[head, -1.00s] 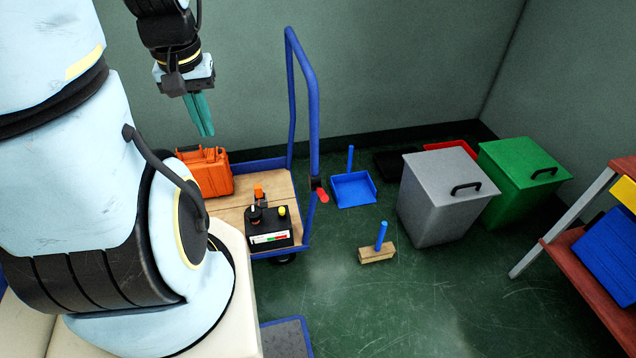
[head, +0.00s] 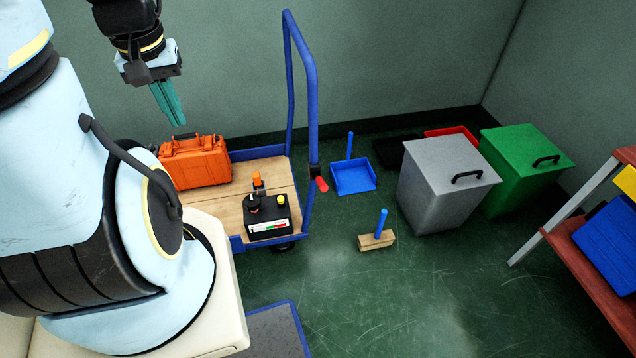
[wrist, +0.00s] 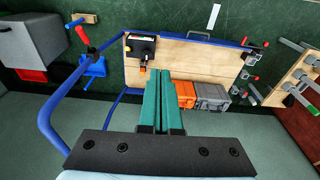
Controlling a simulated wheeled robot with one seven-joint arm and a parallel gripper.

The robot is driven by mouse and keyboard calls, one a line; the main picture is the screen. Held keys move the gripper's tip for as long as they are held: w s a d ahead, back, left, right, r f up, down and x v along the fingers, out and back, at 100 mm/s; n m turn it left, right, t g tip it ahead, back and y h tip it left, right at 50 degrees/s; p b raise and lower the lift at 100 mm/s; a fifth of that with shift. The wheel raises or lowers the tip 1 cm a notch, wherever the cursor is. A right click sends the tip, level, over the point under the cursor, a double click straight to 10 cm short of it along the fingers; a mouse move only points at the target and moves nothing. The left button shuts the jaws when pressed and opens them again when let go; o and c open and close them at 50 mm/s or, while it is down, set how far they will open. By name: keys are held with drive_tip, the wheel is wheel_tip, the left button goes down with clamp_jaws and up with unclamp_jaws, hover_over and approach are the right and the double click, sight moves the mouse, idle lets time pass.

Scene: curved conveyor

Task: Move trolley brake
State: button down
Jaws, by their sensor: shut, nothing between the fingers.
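The trolley (head: 262,213) has a wooden deck, blue frame and tall blue push handle. The brake is a short red-tipped lever (head: 321,184) on a dark mount low on the handle's near upright, sticking out to the right. The wrist view shows the trolley deck (wrist: 204,56) and, at upper left beside the blue tube, what looks like the red lever (wrist: 83,35). My gripper (head: 179,122) has green fingers, shut and empty. It hangs in the air left of the handle, above the far side of the orange case, well apart from the lever.
On the deck are an orange case (head: 195,163) and a black control box (head: 267,216). On the floor to the right are a blue dustpan (head: 354,178), a brush (head: 376,240), a grey bin (head: 445,185) and a green bin (head: 525,165). Floor right of the trolley is partly clear.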

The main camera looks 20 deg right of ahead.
drive_tip(key=w+d+f+n+g+b, duration=0.1)
drive_tip(key=w+d+f+n+b, duration=0.4)
drive_tip(key=d+f, duration=0.75)
drive_tip(key=n+y+b, duration=0.1)
drive_tip(key=n+b, duration=0.2)
drive_tip(key=n, duration=0.3)
hover_over(323, 181)
wheel_tip(323, 181, down, 12)
drive_tip(key=shift+s+d+f, duration=0.25)
drive_tip(key=shift+s+d, duration=0.15)
drive_tip(key=shift+f, duration=0.15)
drive_tip(key=f+b, duration=0.6)
drive_tip(key=shift+w+a+f, duration=0.25)
drive_tip(key=shift+a+f, duration=0.05)
drive_tip(key=shift+f, duration=0.1)
